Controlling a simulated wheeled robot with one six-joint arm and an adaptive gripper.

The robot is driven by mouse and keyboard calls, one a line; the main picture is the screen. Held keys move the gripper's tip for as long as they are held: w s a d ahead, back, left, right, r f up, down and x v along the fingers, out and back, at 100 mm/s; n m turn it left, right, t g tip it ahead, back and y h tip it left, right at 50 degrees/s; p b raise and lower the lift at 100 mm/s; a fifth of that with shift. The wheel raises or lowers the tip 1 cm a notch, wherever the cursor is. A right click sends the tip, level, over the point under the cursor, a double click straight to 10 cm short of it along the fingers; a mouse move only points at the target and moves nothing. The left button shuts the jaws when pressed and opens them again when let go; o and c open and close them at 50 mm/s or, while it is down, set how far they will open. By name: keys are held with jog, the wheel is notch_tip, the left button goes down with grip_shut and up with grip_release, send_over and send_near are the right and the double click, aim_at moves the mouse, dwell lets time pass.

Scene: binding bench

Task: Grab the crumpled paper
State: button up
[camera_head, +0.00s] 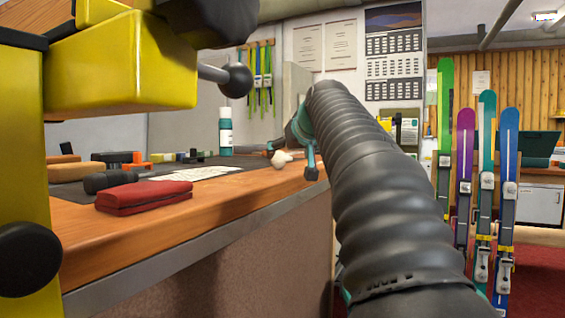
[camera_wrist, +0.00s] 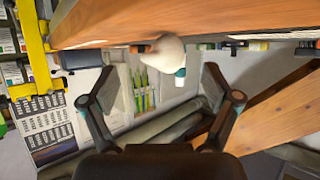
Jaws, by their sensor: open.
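The crumpled paper (camera_head: 283,158) is a small white lump on the wooden bench top, near its far right end in the head view. In the wrist view the crumpled paper (camera_wrist: 166,54) shows at the top centre, in line with the gap between the fingers and beyond their tips. My gripper (camera_head: 302,150) is at the bench's right edge, beside the paper. In the wrist view my gripper (camera_wrist: 158,74) has its two fingers spread wide with nothing between them. Much of the gripper is hidden behind my arm in the head view.
A teal bottle (camera_head: 225,132) stands behind the paper. A red pouch (camera_head: 144,197), a white sheet (camera_head: 197,173) and a dark roll (camera_head: 108,181) lie on the bench (camera_head: 240,205). A yellow machine (camera_head: 120,65) overhangs the left. Several skis (camera_head: 486,190) stand at the right.

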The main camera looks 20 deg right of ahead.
aim_at(287, 158)
jog(key=shift+x, duration=2.75)
jog(key=shift+s+d, duration=0.1)
jog(key=shift+d, duration=0.1)
jog(key=c, duration=0.8)
